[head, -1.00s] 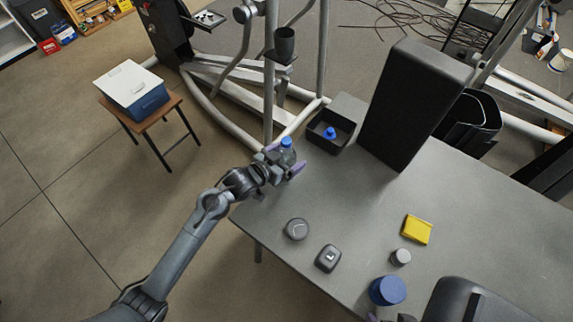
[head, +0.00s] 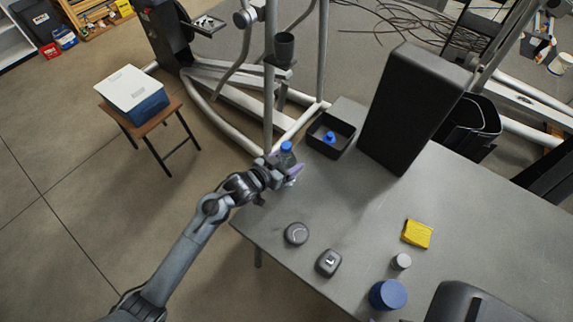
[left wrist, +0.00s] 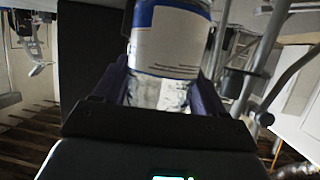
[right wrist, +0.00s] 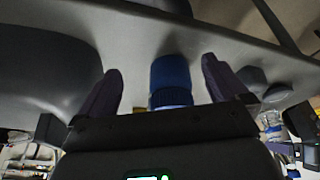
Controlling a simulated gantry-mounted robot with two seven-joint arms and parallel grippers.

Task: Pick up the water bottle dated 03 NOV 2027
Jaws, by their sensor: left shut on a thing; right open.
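A clear water bottle (head: 286,159) with a blue cap is upright at the table's far left edge. My left gripper (head: 283,171) is shut around it. In the left wrist view, the bottle (left wrist: 175,45) shows a white and blue label between the fingers; no date is readable. Whether its base touches the table cannot be told. A second blue cap (head: 329,136) shows inside the black bin (head: 345,146); the body below it is mostly hidden. My right gripper (right wrist: 162,70) is open and empty, its fingers framing a blue cylinder (right wrist: 171,80) that stands beyond them.
The grey table (head: 350,215) also holds a tall black box (head: 410,105), a yellow pad (head: 417,234), a small grey cylinder (head: 401,261), the blue cylinder (head: 388,294) and two dark round-edged objects (head: 296,233). An elliptical frame (head: 268,80) rises behind the left gripper. The table's middle is clear.

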